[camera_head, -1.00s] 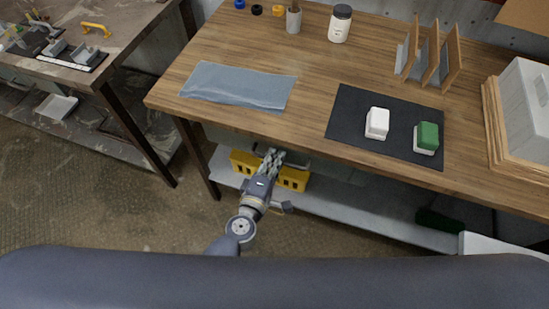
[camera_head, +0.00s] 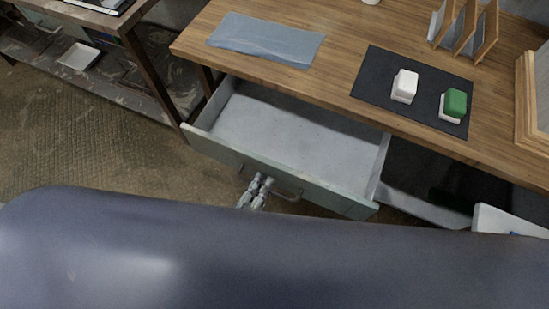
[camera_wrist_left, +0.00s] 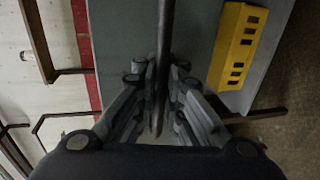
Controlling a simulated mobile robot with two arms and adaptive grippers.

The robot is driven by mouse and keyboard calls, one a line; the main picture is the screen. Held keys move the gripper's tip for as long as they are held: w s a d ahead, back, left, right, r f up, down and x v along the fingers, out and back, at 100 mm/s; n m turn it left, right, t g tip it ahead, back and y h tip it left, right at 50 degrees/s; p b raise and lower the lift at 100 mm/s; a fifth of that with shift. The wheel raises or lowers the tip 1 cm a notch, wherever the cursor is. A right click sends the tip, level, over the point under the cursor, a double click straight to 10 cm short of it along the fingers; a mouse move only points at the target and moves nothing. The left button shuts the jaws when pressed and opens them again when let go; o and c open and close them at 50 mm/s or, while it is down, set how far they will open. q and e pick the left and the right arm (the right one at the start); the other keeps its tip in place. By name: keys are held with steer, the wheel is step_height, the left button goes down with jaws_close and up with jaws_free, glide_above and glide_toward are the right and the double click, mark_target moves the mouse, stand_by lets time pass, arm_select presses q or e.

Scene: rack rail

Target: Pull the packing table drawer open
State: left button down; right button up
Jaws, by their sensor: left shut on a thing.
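The packing table's drawer (camera_head: 290,132) stands well out from under the wooden top, its grey inside bare. Its pale grey-green front faces me and has a thin metal handle (camera_head: 291,196). My left gripper (camera_head: 256,187) is at the drawer front, shut on the handle near its left end. In the left wrist view the handle bar (camera_wrist_left: 165,50) runs between the two fingers of the left gripper (camera_wrist_left: 160,75). My own body hides the rest of the left arm. My right gripper is not in view.
The packing table (camera_head: 230,72) carries a blue-grey cloth (camera_head: 265,40), a dark mat (camera_head: 380,85), a white block (camera_head: 404,86) and a green-topped block (camera_head: 453,104). Floor (camera_head: 90,140) is clear at left.

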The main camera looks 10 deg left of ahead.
arm_select(q)
steer(key=shift+f+v, duration=0.2)
steer(key=shift+v, duration=1.1)
steer(key=shift+f+v, duration=0.2)
steer(key=shift+v, duration=1.05)
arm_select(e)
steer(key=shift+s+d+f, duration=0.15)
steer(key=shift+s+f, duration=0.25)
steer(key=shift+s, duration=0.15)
arm_select(q)
steer(key=shift+s, duration=0.1)
steer(key=c, duration=2)
jaws_free()
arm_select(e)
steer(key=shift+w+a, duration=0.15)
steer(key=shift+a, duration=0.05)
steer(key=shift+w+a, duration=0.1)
